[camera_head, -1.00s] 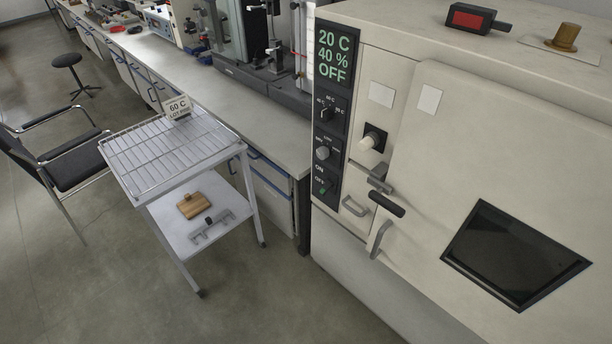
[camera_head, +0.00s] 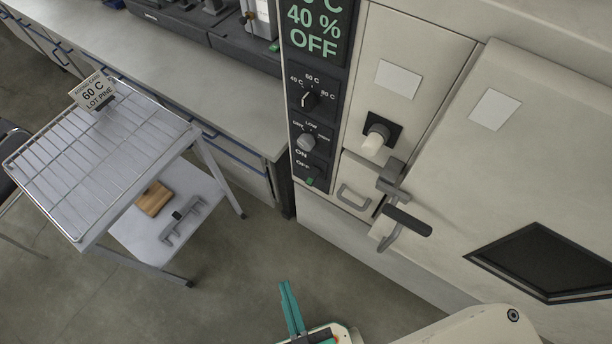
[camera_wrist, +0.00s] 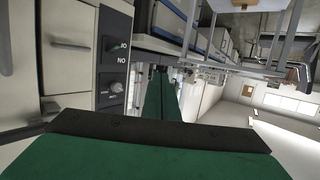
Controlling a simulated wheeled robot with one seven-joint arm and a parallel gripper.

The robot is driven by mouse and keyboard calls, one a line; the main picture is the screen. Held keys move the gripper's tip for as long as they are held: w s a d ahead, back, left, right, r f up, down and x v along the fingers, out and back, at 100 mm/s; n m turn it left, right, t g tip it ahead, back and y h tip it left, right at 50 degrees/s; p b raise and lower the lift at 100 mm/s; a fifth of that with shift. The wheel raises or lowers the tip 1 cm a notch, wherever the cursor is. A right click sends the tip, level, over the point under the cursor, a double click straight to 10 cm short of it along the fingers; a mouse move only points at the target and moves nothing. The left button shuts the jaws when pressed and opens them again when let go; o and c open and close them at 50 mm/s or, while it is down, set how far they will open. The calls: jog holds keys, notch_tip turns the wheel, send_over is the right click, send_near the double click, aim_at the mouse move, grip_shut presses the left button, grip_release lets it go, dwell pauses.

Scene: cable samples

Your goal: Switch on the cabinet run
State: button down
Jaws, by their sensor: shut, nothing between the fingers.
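The cream cabinet (camera_head: 420,60) has a dark control panel (camera_head: 303,120). Its display (camera_head: 316,28) is cut off at the top and reads 40 % and OFF. Below are a temperature knob (camera_head: 309,99) marked 40, 60 and 80 C, a second grey knob (camera_head: 306,142), and a small switch with a green part (camera_head: 310,181) beside ON/OFF lettering. I cannot tell either knob's exact setting. A card (camera_head: 93,92) on the rack reads 60 C, LOT PINE. My gripper (camera_head: 286,285) is shut and empty, below the panel and apart from it. Its green fingers (camera_wrist: 162,95) show in the wrist view.
The cabinet door (camera_head: 540,150) looks closed, with a black-gripped handle (camera_head: 407,221) sticking out. A cart (camera_head: 195,185) with a wire rack stands left, by the long bench (camera_head: 170,60). Floor between cart and cabinet is clear.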

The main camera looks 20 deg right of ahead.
jog(key=w+d+f+m+t+h, duration=0.1)
jog(key=w+f+m+t+h, duration=0.15)
jog(key=w+f+m, duration=0.45)
jog(key=w+d+f+m+t+h, duration=0.1)
jog(key=w+f+m+t+h, duration=0.2)
jog(key=f+m, duration=0.7)
jog(key=w+d+f+m+g+h, duration=0.1)
jog(key=w+d+m+h, duration=0.3)
jog(key=m, duration=1)
jog(key=w+d+f+m+g+h, duration=0.2)
jog(key=w+m+h, duration=0.8)
jog(key=m, duration=0.5)
jog(key=shift+w+d+f+g+h, duration=0.2)
jog(key=shift+d+g+h, duration=0.55)
jog(key=shift+d, duration=0.5)
jog(key=shift+r, duration=0.1)
